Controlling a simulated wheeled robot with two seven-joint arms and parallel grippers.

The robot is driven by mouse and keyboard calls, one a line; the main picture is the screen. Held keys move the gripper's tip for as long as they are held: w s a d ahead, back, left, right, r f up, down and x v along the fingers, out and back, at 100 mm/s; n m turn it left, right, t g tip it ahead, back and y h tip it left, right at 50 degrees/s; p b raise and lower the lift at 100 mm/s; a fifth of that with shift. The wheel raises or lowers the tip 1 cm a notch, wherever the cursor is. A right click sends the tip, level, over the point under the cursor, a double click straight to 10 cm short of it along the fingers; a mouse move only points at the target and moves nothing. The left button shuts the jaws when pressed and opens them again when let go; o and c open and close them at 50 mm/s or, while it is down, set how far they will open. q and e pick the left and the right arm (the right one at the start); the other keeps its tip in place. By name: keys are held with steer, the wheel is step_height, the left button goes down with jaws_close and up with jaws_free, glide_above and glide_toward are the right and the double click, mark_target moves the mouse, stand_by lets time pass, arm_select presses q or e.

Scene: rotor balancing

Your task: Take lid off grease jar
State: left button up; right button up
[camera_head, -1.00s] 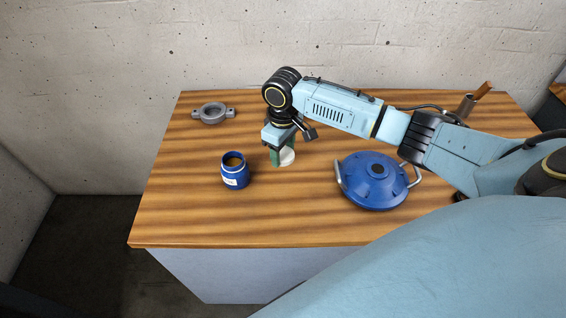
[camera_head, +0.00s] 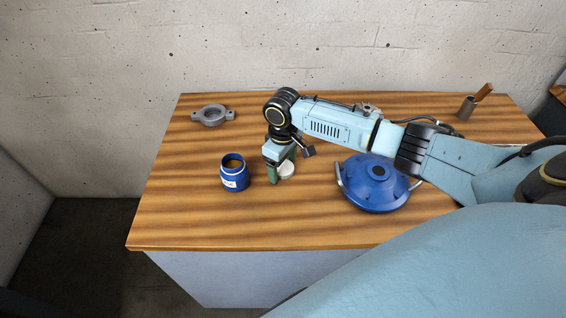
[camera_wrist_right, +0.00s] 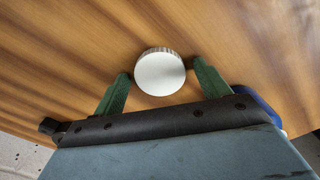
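The blue grease jar (camera_head: 235,183) stands upright on the left half of the table, its mouth open with brown grease inside. The round white lid (camera_head: 286,171) is to the right of the jar, apart from it. My right gripper (camera_head: 281,171) points down at the lid. In the right wrist view the lid (camera_wrist_right: 160,72) is between the two green fingers of the right gripper (camera_wrist_right: 160,68), with a narrow gap on each side. The fingers are open, and the lid appears to rest on the table. My left gripper is in neither view.
A blue rotor housing (camera_head: 374,190) with side handles sits right of the gripper, under my right arm. The front left table (camera_head: 190,225) is clear.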

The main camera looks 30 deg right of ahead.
mark_target(283, 167)
steer(key=shift+r, duration=0.1)
step_height(283, 167, up, 12)
steer(key=p, duration=0.2)
stand_by(0.3)
